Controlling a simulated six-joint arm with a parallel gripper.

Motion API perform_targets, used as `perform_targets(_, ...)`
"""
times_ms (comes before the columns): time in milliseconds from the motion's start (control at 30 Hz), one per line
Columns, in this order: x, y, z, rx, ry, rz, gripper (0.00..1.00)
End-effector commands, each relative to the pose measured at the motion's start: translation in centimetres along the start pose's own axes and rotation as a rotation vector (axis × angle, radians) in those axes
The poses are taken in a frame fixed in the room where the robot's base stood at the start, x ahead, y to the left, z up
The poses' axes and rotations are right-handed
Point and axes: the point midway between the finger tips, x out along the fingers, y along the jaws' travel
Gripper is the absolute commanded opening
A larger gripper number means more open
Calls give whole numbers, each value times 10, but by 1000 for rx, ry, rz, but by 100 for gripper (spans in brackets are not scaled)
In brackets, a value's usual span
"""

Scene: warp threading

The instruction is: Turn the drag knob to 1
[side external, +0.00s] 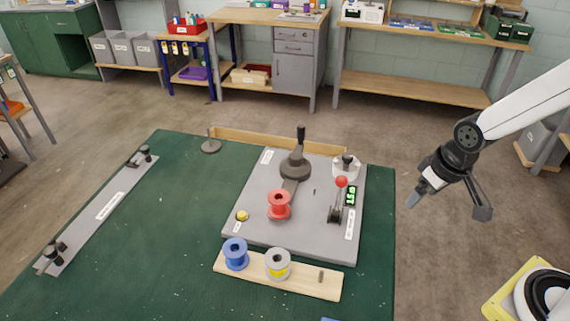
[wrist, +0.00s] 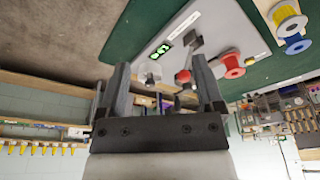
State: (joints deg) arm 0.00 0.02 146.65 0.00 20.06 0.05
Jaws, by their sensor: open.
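A black knob (side external: 347,160) stands on a white dial plate (side external: 344,171) at the back right of the grey panel (side external: 262,239). I take it for the drag knob; its pointer and number marks are too small to read. In the wrist view a small dark knob on a pale base (wrist: 150,78) shows between the fingers, likely the same one. My gripper (side external: 447,206) is open and empty, in the air to the right of the panel, well apart from the knob. Its two spread fingers (wrist: 163,85) also show in the wrist view.
A red-ball lever (side external: 341,182) and a green-digit display (side external: 351,195) stand just in front of the knob. A dark post (side external: 300,137) and a red spool (side external: 279,205) stand left. Blue (side external: 236,254) and yellow (side external: 278,264) spools sit on a wooden board (side external: 308,283).

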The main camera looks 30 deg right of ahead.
Motion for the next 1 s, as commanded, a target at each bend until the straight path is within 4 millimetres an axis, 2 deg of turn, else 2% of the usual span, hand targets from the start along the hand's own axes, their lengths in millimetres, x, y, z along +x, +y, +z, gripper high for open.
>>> perform_targets(167, 1, 1, -9, 36, -4, 1, 86)
perform_targets(367, 6, 4, -40, 175, -23, 5, 86)
perform_targets(700, 25, 16, -120, 578, -73, 28, 86)
perform_targets(1000, 50, 30, -183, 947, -113, 66, 86)
